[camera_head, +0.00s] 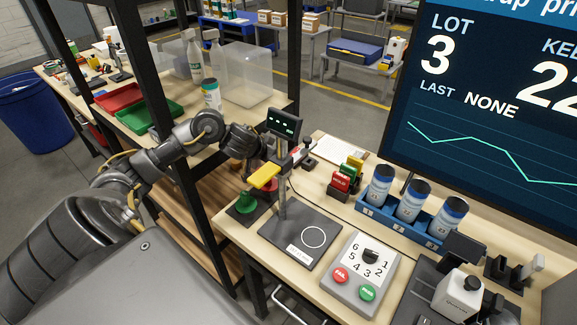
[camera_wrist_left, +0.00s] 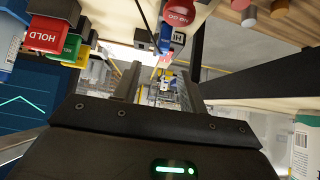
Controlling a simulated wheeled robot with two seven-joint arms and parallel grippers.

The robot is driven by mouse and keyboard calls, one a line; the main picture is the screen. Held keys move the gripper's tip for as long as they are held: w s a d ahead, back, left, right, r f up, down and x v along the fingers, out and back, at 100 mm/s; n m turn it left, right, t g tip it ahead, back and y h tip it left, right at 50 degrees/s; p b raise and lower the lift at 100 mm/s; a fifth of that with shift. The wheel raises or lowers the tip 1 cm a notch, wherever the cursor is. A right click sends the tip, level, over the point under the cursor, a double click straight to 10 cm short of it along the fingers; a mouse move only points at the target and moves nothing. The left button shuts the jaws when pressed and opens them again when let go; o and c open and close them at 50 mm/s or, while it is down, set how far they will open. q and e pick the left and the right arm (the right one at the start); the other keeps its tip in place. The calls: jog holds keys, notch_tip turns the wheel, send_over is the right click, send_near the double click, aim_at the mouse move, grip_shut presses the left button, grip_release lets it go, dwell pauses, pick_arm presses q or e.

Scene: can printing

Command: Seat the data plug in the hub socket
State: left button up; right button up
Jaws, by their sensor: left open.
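My left gripper (camera_head: 262,165) reaches in from the left to the back left of the workbench, beside the post with a yellow lever. In the left wrist view its two fingers (camera_wrist_left: 160,80) stand apart with nothing clearly between them. Beyond the fingertips is a small blue piece (camera_wrist_left: 165,36), perhaps the data plug, beside a dark box with a white label (camera_wrist_left: 178,39). Another small dark block (camera_wrist_left: 143,38) is close by. I cannot tell which is the hub, and no socket opening is clear. My right gripper is not in view.
Stamps (camera_head: 345,175), a blue rack (camera_head: 395,226) with cans, a button panel (camera_head: 362,270) and a large screen (camera_head: 480,100) lie to the right. A dark frame post (camera_head: 190,150) stands near my arm.

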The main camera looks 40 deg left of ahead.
pick_arm(q)
jog(key=x, duration=0.4)
jog(key=shift+w+a+f, duration=0.1)
jog(key=shift+a+f, duration=0.1)
jog(key=shift+d, duration=0.1)
jog(key=shift+w+f, duration=0.1)
jog(key=shift+f, duration=0.1)
jog(key=x, duration=0.3)
jog(key=shift+w+f+b, duration=0.1)
jog(key=shift+f+b, duration=0.2)
jog(key=shift+f, duration=0.1)
jog(key=shift+w+f, duration=0.3)
jog(key=shift+w, duration=0.1)
jog(key=shift+s, duration=0.1)
jog(key=shift+c, duration=0.8)
grip_shut()
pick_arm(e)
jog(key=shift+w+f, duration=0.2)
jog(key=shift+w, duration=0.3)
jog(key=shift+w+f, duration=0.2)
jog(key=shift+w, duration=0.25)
